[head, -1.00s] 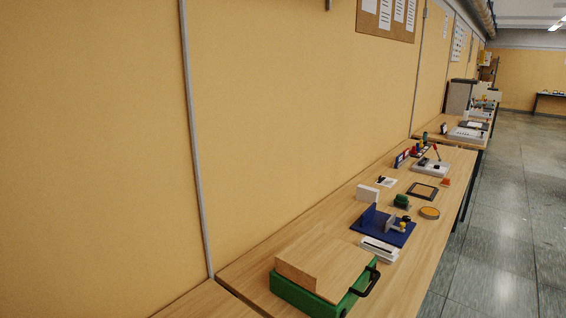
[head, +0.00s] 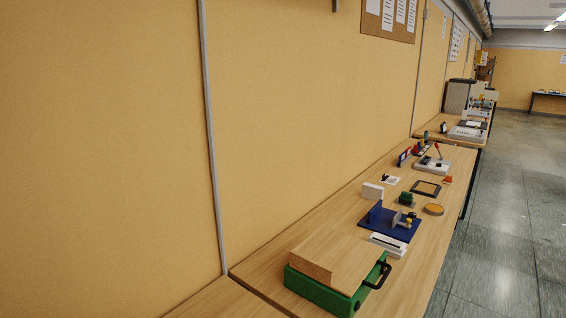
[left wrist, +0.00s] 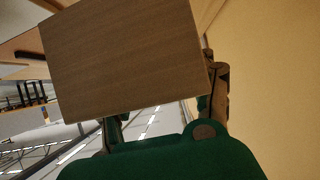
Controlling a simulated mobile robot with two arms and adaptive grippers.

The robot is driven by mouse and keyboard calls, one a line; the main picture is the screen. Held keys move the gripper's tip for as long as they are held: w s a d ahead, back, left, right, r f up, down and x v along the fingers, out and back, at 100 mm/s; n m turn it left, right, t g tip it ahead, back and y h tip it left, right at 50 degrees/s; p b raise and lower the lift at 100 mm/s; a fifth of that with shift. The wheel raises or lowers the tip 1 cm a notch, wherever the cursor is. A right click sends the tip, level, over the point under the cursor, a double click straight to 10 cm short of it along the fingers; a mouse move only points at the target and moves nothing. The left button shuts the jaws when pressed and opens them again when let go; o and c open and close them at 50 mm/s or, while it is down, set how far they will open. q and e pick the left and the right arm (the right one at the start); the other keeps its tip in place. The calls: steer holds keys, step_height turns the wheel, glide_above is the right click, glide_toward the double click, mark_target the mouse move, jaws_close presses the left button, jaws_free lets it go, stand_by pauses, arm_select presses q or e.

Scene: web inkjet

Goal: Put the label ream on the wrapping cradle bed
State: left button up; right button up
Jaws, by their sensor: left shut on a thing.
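My left gripper (left wrist: 165,118) is shut on a brown, wood-coloured block (left wrist: 125,60), which I take to be the label ream. It is held in the air in the left wrist view, and its far side is hidden. Neither gripper shows in the head view. On the bench, a blue base with upright plates (head: 376,227) stands beyond a green base (head: 315,290) that carries a wood-coloured block (head: 338,262) and a black handle. I cannot tell for sure which of these is the wrapping cradle bed.
A white slotted block (head: 387,245) lies between the green and blue bases. A white upright block (head: 372,190), a dark-framed square (head: 426,188) and a round orange-topped disc (head: 433,209) lie farther along. The wall runs along the left; open floor (head: 500,230) lies on the right.

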arm_select(q)
steer(key=d+r+n+t+y, duration=0.1)
steer(key=d+r, duration=0.2)
steer(key=d, duration=0.5)
steer(key=d+r+n+y, duration=0.1)
steer(key=d+r, duration=0.2)
steer(key=d, duration=0.5)
steer(key=s+r+n+t+y, duration=0.1)
steer(key=s+r+n+y, duration=0.4)
steer(key=s+r, duration=0.35)
steer(key=f+b, duration=0.1)
steer(key=b, duration=0.1)
steer(key=f+b, duration=0.1)
steer(key=f, duration=0.1)
steer(key=f+b, duration=0.1)
steer(key=b, duration=0.1)
steer(key=shift+a+f+b, duration=0.3)
steer(key=shift+f, duration=0.1)
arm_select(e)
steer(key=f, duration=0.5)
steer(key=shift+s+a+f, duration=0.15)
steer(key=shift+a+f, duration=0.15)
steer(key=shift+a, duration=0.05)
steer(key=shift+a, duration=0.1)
arm_select(q)
steer(key=shift+s, duration=0.1)
